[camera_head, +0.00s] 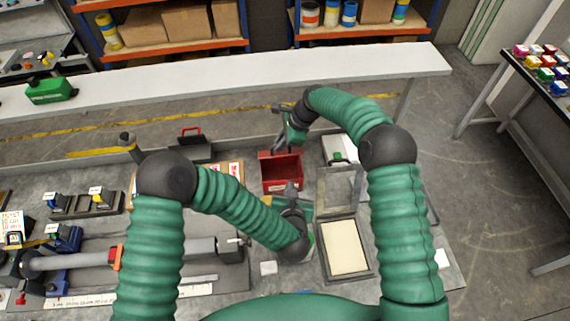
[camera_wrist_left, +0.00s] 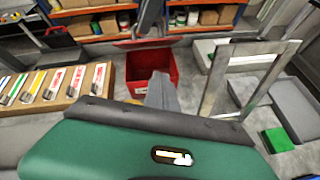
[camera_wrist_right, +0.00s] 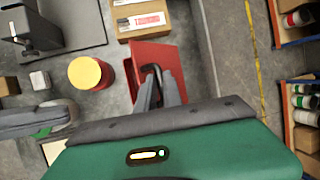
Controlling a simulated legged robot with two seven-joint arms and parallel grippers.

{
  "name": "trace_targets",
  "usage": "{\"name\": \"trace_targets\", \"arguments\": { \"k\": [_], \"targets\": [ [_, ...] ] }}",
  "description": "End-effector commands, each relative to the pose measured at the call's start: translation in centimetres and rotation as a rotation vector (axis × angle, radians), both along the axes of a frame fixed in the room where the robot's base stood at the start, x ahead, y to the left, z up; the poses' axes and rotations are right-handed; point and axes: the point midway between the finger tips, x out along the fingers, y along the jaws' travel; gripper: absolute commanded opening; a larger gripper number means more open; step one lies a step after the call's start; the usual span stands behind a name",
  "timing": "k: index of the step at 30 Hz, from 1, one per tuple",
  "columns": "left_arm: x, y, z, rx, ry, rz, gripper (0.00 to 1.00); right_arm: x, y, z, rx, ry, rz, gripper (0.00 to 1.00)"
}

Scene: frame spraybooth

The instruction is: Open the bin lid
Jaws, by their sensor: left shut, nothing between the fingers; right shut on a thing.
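The red bin (camera_head: 282,184) stands on the bench in front of my grippers. Its dark red inside shows in the head view, and it also shows in the left wrist view (camera_wrist_left: 165,62). The red lid (camera_wrist_right: 165,58) appears raised at the bin's far side, but its exact angle is unclear. My right gripper (camera_head: 279,143) is above the bin's far edge, shut on the lid's dark handle (camera_wrist_right: 151,70). My left gripper (camera_head: 291,188) is shut and empty, just on the near side of the bin. Its fingertips (camera_wrist_left: 160,80) partly cover the bin in the left wrist view.
A grey upright frame (camera_head: 338,187) and a tray with a cream panel (camera_head: 345,247) are right of the bin. A yellow-topped can (camera_wrist_right: 85,72) stands close to the bin. A cardboard box (camera_wrist_right: 142,18) is beside it. Clamps and a long tube crowd the bench's left.

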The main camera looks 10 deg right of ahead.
Motion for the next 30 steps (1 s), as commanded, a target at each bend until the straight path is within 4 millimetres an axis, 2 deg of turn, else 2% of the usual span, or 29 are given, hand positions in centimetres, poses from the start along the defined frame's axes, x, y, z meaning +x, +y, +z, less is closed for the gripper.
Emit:
{"name": "trace_targets", "arguments": {
  "k": [3, 8, 11, 22, 25, 30],
  "targets": [
    [-0.9, 0.1, -0.9, -0.158, 0.006, 0.176, 0.0, -0.1, 0.4, -0.2, 0.003, 0.002, 0.005, 0.0],
    [-0.5, 0.4, -1.3, -0.218, 0.001, 0.248, 0.0, -0.1, 0.4, -0.3, 0.003, 0.002, 0.005, 0.0],
    [0.8, 0.5, -2.0, -0.217, -0.001, 0.248, 0.0, -0.1, 0.4, -0.3, 0.003, 0.002, 0.005, 0.0],
    [7.9, 0.5, -5.8, -0.214, -0.002, 0.244, 0.0, -0.1, 0.4, -0.2, 0.004, 0.002, 0.005, 0.0],
    [9.2, 0.4, -4.1, -0.215, -0.005, 0.242, 0.0, -0.1, 0.4, -0.2, 0.004, 0.002, 0.005, 0.0],
    [10.3, 0.4, -2.9, -0.214, -0.002, 0.241, 0.0, -0.1, 0.4, -0.2, 0.003, 0.002, 0.005, 0.0]
  ]
}}
